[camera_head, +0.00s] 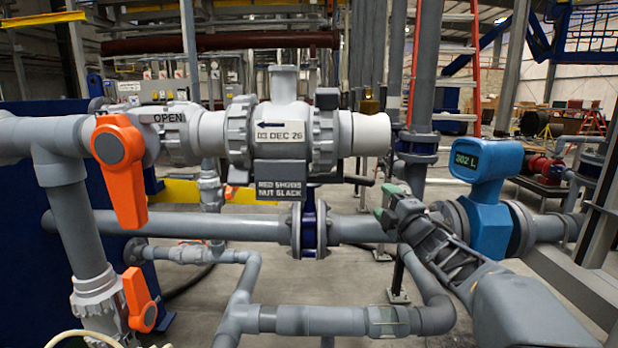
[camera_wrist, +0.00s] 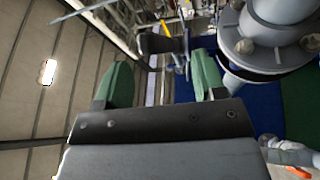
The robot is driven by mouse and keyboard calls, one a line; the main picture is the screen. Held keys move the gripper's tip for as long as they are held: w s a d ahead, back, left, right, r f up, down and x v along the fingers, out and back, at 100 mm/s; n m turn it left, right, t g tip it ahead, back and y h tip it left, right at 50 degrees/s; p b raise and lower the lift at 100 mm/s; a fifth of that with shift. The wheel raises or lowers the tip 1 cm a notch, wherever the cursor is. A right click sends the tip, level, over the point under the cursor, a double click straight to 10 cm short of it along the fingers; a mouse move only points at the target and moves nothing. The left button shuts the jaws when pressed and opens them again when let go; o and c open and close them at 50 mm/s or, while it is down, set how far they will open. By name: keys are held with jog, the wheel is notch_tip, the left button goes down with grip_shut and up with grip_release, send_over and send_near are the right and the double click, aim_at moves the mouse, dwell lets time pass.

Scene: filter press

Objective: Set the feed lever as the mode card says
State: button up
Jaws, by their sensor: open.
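A smaller orange lever (camera_head: 140,299) sits lower on the left, tilted slightly. I cannot tell which is the feed lever. No card that I can identify as the mode card shows. My gripper (camera_head: 388,203), with green fingertips, is right of centre, well to the right of both levers. In the wrist view my gripper (camera_wrist: 160,78) is open, with nothing between its fingers.
A grey union (camera_head: 282,85) carries a left-pointing arrow plate reading 03 DEC 26 (camera_head: 281,131) and a plate reading RED SHOWS NUT SLACK (camera_head: 281,190). A blue meter (camera_head: 487,205) stands close right of my gripper. Grey pipes (camera_head: 220,227) cross between my gripper and the levers' side.

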aim_at(363, 180)
jog(key=shift+s+a+r+n+y, duration=0.1)
jog(key=shift+a+r+n+y, duration=0.55)
jog(key=shift+n+y, duration=0.2)
jog(key=p+x, duration=0.5)
jog(key=x, duration=0.2)
jog(key=shift+w+a+r+p, duration=0.1)
jog(key=shift+w+a+p, duration=0.25)
jog(key=shift+w, duration=0.25)
jog(key=shift+c, duration=0.2)
jog(key=c, duration=0.7)
jog(key=shift+d, duration=0.1)
jog(key=shift+w, duration=0.1)
